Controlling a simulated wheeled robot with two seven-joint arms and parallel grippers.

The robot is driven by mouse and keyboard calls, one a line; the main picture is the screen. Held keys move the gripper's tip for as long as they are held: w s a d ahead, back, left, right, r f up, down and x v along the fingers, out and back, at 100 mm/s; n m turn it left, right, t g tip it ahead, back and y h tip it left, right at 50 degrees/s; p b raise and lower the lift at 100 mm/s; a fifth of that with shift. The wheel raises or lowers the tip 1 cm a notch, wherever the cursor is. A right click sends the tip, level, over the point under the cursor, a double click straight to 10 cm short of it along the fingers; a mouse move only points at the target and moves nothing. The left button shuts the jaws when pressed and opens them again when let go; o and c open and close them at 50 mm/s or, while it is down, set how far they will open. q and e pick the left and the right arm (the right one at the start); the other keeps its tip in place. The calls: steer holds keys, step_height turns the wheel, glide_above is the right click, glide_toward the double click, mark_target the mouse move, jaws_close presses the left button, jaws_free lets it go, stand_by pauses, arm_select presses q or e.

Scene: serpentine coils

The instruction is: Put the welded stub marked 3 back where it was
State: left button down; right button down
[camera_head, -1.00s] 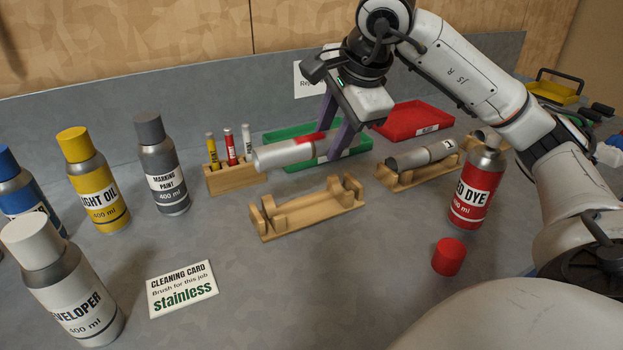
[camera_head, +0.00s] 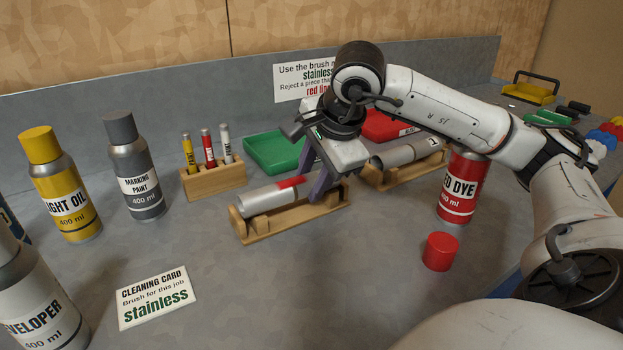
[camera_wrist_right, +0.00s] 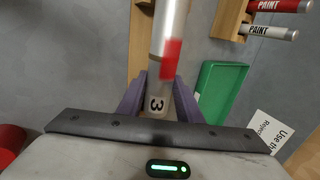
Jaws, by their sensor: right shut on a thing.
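The welded stub marked 3 (camera_head: 268,196) is a silver tube with a red band. Its 3 shows in the right wrist view, where the stub (camera_wrist_right: 172,30) lies between the purple fingers. My right gripper (camera_head: 322,186) is shut on it near the red band. The stub is at the front wooden cradle (camera_head: 285,223), along its length and slightly tilted, its left end over the cradle's left part. I cannot tell if it touches the cradle. My left gripper is not in view.
Another stub (camera_head: 400,156) lies in a second cradle (camera_head: 405,178) behind right. A green tray (camera_head: 268,158) and a red tray (camera_head: 380,124) stand at the back. A red dye can (camera_head: 460,190), its red cap (camera_head: 440,251) and a paint-marker rack (camera_head: 207,181) are near. Bench in front is clear.

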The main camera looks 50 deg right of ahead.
steer(key=shift+f+b, duration=0.35)
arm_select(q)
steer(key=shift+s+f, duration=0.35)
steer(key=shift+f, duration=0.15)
arm_select(e)
steer(key=c, duration=1.3)
jaws_free()
steer(key=shift+o, duration=0.2)
steer(key=shift+r, duration=0.1)
steer(key=shift+r+p, duration=0.25)
steer(key=shift+p, duration=0.1)
steer(key=shift+s+r, duration=0.1)
steer(key=shift+r, duration=0.3)
arm_select(q)
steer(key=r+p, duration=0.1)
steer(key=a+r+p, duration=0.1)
steer(key=p, duration=0.1)
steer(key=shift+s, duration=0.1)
arm_select(e)
steer(key=v, duration=1.1)
steer(key=shift+s+a, duration=0.1)
